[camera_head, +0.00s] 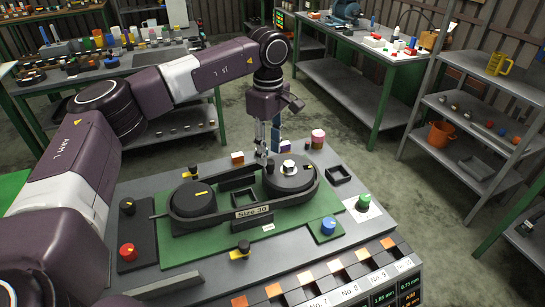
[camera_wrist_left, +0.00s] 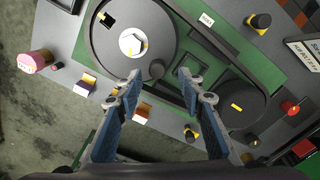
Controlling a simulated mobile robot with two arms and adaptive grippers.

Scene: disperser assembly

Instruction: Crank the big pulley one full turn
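The big pulley (camera_head: 298,179) is a dark disc with a white hub at the right end of the belt loop; it also shows in the left wrist view (camera_wrist_left: 112,45). A small dark crank knob (camera_wrist_left: 157,69) stands near its rim. A smaller dark pulley (camera_head: 193,199) with a yellow mark is at the left end, also in the left wrist view (camera_wrist_left: 236,104). My left gripper (camera_head: 266,154) points down at the big pulley's rim. In the left wrist view its fingers (camera_wrist_left: 161,77) are apart, one on each side of the knob, with gaps visible. My right gripper is not in view.
Belt and pulleys sit on a green plate (camera_head: 200,246) on the workbench. Around them are a red knob (camera_head: 128,251), a blue knob (camera_head: 328,226), a green knob (camera_head: 364,201) and a black square tray (camera_head: 339,174). Shelves (camera_head: 480,121) stand to the right.

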